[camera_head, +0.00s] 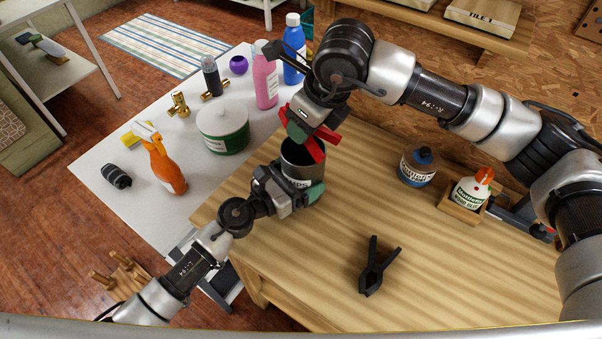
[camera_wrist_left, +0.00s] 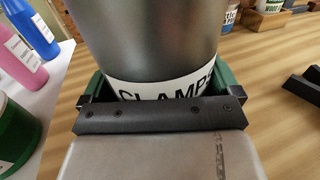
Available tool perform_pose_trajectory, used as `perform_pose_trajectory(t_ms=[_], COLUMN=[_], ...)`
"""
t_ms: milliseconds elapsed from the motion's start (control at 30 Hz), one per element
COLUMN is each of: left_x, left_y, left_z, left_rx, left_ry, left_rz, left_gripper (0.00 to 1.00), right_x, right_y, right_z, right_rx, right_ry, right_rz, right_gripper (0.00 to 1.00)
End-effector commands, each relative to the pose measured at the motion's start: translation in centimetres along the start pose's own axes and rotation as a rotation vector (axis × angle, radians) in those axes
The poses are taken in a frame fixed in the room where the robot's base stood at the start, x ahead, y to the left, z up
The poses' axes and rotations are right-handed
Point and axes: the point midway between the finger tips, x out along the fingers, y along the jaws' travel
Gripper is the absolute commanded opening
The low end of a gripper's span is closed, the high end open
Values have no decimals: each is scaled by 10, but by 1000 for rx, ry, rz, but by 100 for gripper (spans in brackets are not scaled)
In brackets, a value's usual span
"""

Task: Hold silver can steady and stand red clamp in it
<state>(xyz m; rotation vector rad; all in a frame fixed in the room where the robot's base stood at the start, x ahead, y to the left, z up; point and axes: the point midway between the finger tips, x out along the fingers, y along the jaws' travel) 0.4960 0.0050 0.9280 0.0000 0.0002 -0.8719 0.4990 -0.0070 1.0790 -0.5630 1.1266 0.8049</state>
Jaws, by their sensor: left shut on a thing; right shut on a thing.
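The silver can (camera_head: 298,162) stands upright on the wooden workbench (camera_head: 330,240), near its left edge. Its white label reads "CLAMPS" in the left wrist view (camera_wrist_left: 165,88). My left gripper (camera_head: 300,192) is shut on the can, low on its side, with a green finger on each side. The red clamp (camera_head: 316,150) is above the can, with its lower end at the can's mouth. My right gripper (camera_head: 310,125) is shut on the red clamp from above. The gripper hides part of the clamp, and I cannot tell how far the clamp reaches inside the can.
A black clamp (camera_head: 374,268) lies on the open front of the bench. A blue-capped jar (camera_head: 417,167) and a white glue bottle (camera_head: 470,190) stand at the right. A white table (camera_head: 130,208) at the left holds an orange spray bottle (camera_head: 163,168), a green-and-white tub (camera_head: 222,128) and other bottles.

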Motion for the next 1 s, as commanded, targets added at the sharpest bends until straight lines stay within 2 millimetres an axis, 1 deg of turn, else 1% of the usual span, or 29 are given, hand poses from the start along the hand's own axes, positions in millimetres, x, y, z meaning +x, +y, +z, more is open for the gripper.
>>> perform_pose_trajectory(t_ms=[100,200,500,533,700,1000], left_x=[0,0,0,0,0,0], left_y=[0,0,0,0,0,0], left_z=[0,0,0,0,0,0], left_rx=[0,0,0,0,0,0], left_ry=[0,0,0,0,0,0], left_rz=[0,0,0,0,0,0], left_gripper=[68,68,68,68,68,68], right_x=[8,11,13,12,12,11], right_y=[0,0,0,0,0,0], right_z=[-3,-4,-5,-5,-5,-5], right_rx=[1,0,0,0,0,0], right_ry=[2,1,0,0,0,1], right_rz=[2,1,0,0,0,0], right_gripper=[23,23,23,52,77,77])
